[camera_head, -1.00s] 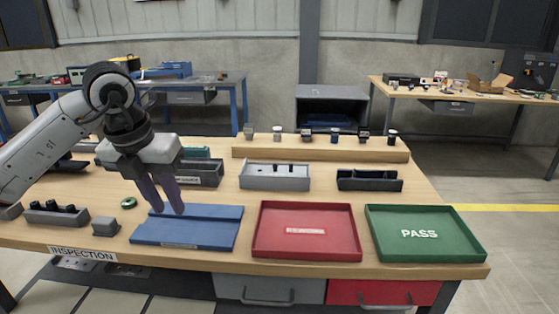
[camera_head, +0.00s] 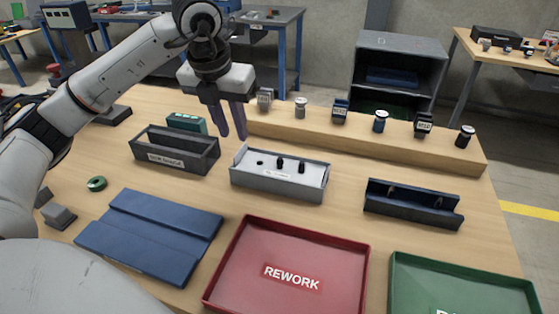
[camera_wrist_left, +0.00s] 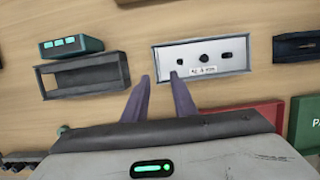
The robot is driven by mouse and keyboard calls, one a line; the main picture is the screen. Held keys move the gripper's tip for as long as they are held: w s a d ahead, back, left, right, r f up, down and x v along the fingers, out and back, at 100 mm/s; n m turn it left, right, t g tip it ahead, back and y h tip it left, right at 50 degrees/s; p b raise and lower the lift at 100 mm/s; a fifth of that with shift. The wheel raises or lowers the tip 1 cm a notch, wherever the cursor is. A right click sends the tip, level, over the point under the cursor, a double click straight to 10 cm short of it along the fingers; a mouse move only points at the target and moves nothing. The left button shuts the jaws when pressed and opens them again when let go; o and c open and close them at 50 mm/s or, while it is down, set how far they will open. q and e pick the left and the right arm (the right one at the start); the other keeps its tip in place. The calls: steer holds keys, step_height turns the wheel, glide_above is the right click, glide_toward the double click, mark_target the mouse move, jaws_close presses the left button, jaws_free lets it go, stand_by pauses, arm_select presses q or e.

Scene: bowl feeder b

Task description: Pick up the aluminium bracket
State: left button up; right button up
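I cannot make out an aluminium bracket for certain in either view. A small grey metallic piece (camera_head: 265,98) stands at the left end of the wooden ledge; its shape is too small to tell. My left gripper (camera_head: 232,136) is open and empty, fingers pointing down. It is above the table, between the dark grey open bin (camera_head: 147,158) and the light grey fixture with black pegs (camera_head: 248,180). In the left wrist view its two fingers (camera_wrist_left: 160,77) are apart, with the light grey fixture (camera_wrist_left: 240,62) ahead to the right. My right gripper is not in view.
The wooden ledge (camera_head: 440,160) carries several small parts. In front lie a blue plate (camera_head: 150,235), the red REWORK tray (camera_head: 295,250) and a green tray (camera_head: 450,285). A dark open holder (camera_head: 412,208) stands right, a green ring (camera_head: 96,184) left.

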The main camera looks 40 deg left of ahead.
arm_select(q)
steer(key=shift+w+a+p+x, duration=0.1)
steer(key=shift+w+p+x, duration=0.1)
steer(key=shift+x, duration=1.55)
steer(key=shift+w+a+p+x, duration=0.1)
steer(key=shift+p+x, duration=0.1)
steer(key=shift+x, duration=1.5)
steer(key=shift+r, duration=0.1)
jaws_close()
